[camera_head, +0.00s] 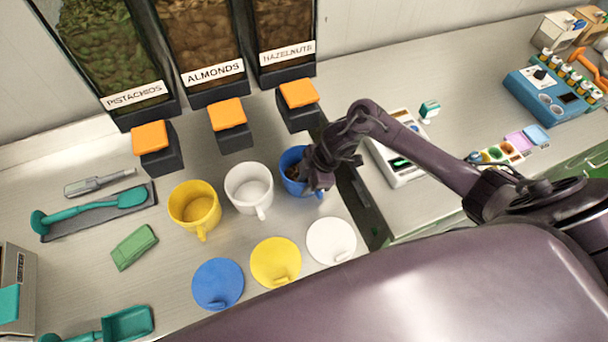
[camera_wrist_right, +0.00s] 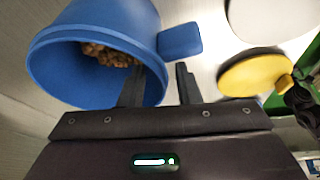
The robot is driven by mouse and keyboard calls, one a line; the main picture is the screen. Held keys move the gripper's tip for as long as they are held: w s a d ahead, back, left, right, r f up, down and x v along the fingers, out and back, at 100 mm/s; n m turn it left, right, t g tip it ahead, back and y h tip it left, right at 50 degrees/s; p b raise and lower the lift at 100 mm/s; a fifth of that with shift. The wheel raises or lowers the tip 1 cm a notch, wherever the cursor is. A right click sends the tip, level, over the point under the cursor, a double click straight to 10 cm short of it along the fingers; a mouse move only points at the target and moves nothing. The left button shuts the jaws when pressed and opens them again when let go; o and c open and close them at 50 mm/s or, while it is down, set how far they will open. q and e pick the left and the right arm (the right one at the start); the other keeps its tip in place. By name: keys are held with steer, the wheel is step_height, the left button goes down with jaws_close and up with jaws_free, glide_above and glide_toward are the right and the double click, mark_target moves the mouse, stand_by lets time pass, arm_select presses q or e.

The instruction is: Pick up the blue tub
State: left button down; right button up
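The blue tub (camera_head: 288,160) stands upright on the counter below the hazelnut dispenser, partly hidden by my right gripper (camera_head: 312,178). In the right wrist view the tub (camera_wrist_right: 60,62) shows its open mouth, with brown nuts (camera_wrist_right: 108,54) inside and a blue handle (camera_wrist_right: 180,40) on its side. The right gripper (camera_wrist_right: 160,75) has its fingers apart at the tub's rim. One finger overlaps the tub's mouth and the other is outside it, with a gap showing beside the rim. Whether either finger touches the tub is unclear. My left gripper is not in view.
A white tub (camera_head: 248,187) and a yellow tub (camera_head: 194,207) stand left of the blue one. Blue (camera_head: 217,284), yellow (camera_head: 275,262) and white (camera_head: 330,240) lids lie in front. Dispensers (camera_head: 200,50) stand behind. A scale (camera_head: 397,160) is to the right.

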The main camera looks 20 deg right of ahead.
jaws_close()
stand_by(1.4)
